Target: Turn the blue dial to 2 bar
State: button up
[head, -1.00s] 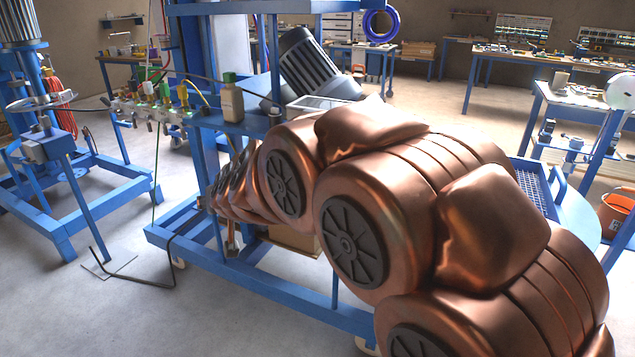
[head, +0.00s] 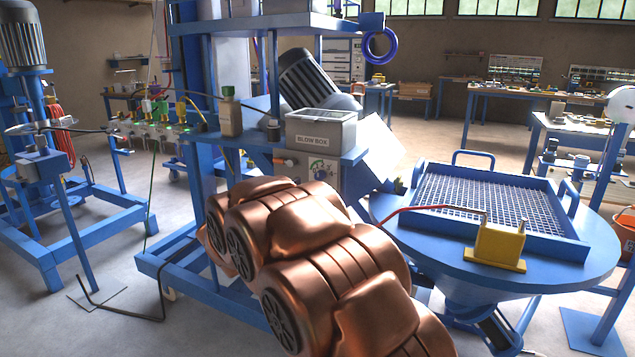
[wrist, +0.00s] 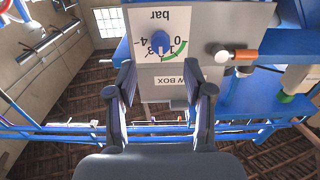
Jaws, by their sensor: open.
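The blue dial (wrist: 158,40) is on a light panel with an upside-down "bar" scale in the wrist view, numbered from 0 to 4 with a green arc near 0 and 1. I cannot tell exactly which number its pointer marks. In the head view the dial (head: 320,172) shows small on the panel under the blow box. My gripper (wrist: 158,78) is open and empty in the wrist view. Its fingers stand apart, with the dial beyond and above them in the picture, not touching it as far as shows. In the head view my arm hides the gripper.
The grey blow box (head: 320,130) sits on the blue shelf above the dial. An orange-tipped switch (wrist: 222,53) is right of the dial in the wrist view. A round blue table (head: 400,210) with a mesh tray and yellow block (head: 497,245) stands to the right.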

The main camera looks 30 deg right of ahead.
aim_at(318, 176)
jog(key=x, duration=0.5)
jog(key=shift+w+d+b, duration=0.1)
jog(key=shift+d+b, duration=0.1)
jog(key=shift+b, duration=0.2)
jog(key=shift+x, duration=0.85)
jog(key=shift+w+a, duration=0.1)
grip_shut()
